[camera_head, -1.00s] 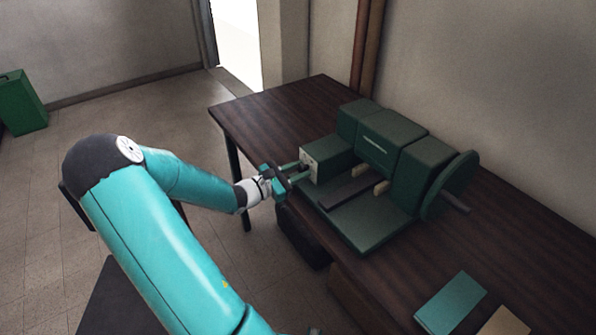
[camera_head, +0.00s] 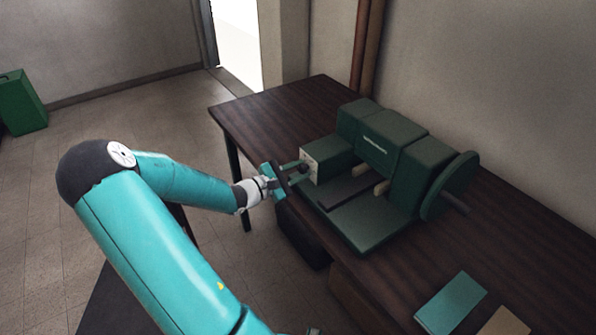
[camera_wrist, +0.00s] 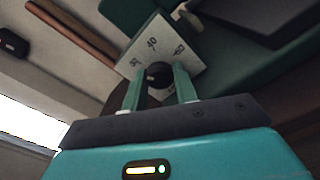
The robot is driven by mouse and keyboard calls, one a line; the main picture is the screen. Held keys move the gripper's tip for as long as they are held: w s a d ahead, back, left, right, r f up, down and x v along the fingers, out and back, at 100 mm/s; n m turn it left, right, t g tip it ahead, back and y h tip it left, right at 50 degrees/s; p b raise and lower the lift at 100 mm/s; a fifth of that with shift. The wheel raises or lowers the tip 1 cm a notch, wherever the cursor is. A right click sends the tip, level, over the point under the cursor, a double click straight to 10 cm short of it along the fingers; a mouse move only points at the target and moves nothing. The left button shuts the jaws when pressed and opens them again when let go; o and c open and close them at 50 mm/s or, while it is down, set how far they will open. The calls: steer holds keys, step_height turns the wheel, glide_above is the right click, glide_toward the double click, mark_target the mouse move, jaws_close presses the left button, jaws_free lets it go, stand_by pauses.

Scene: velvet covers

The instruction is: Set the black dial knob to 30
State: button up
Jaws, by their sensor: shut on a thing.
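The black dial knob (camera_wrist: 158,72) sits on a pale dial plate (camera_wrist: 150,47) in the wrist view. The plate carries printed numbers: 40 at the top, one at the left that looks like 30, and one at the right that is hard to read. My gripper (camera_wrist: 158,80) is shut on the knob, one teal finger on each side of it. The knob's pointer is too small to read. In the head view my gripper (camera_head: 298,172) reaches the plate (camera_head: 308,164) on the end of the dark green machine (camera_head: 375,215), and the fingers hide the knob.
The machine stands on a dark wooden table (camera_head: 265,112) against the wall, with a handwheel (camera_head: 450,185) at its right. A teal book (camera_head: 452,302) and a tan one (camera_head: 503,322) lie on the table's near right. A green box (camera_head: 22,103) stands on the floor at far left.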

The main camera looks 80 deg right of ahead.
steer(key=shift+w, duration=0.1)
steer(key=o, duration=1)
steer(key=v, duration=1.3)
steer(key=shift+w+a, duration=0.25)
steer(key=shift+a, duration=0.1)
